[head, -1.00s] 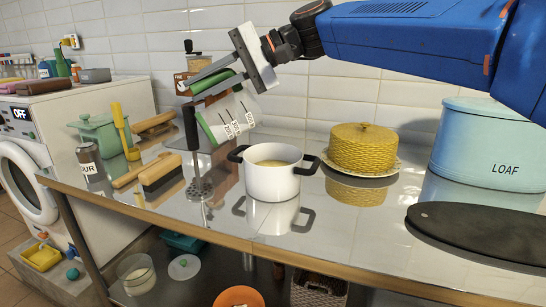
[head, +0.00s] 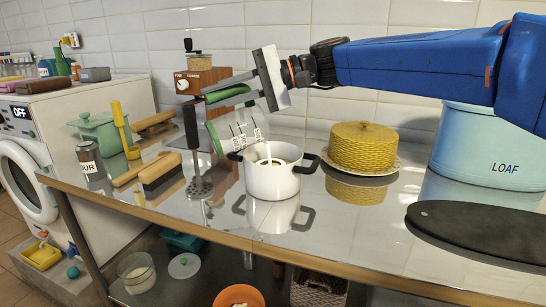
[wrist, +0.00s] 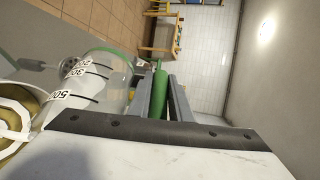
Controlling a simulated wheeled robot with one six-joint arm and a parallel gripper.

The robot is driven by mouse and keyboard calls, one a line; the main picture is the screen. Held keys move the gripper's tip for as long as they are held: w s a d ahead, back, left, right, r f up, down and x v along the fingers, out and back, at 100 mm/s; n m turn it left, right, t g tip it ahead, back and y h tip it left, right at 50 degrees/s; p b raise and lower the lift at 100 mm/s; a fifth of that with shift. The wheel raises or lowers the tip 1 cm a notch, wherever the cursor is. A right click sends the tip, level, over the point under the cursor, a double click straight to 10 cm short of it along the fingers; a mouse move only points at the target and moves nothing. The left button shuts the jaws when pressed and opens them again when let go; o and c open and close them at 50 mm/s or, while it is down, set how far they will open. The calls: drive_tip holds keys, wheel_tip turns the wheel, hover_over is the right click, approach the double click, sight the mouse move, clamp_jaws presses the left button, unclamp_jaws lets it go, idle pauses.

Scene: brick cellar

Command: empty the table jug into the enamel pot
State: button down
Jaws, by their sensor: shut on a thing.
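The jug (head: 232,131) is clear, with black measuring marks and a green handle. My gripper (head: 212,93) is shut on its handle and holds it in the air, tipped steeply down to the right, above the left side of the pot. The enamel pot (head: 268,183) is white with dark handles and stands upright on the metal table. A white stream (head: 269,153) runs from the jug into the pot. In the wrist view, the jug (wrist: 98,88) lies over the pot (wrist: 33,96) at the left edge. The green handle (wrist: 159,98) is between my fingers.
A masher (head: 197,160) stands just left of the pot. A yellow domed dish (head: 362,145) is close on the right, with a blue LOAF bin (head: 490,150) and dark board (head: 480,232) beyond. A grinder (head: 197,65) stands behind. The front table strip is clear.

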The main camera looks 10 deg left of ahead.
drive_tip(key=shift+w+d+r+y, duration=0.3)
drive_tip(key=shift+w+d, duration=0.1)
drive_tip(key=shift+d, duration=0.1)
drive_tip(key=shift+w+d+r+p, duration=0.1)
drive_tip(key=shift+d+r+p, duration=0.05)
drive_tip(key=shift+p, duration=0.15)
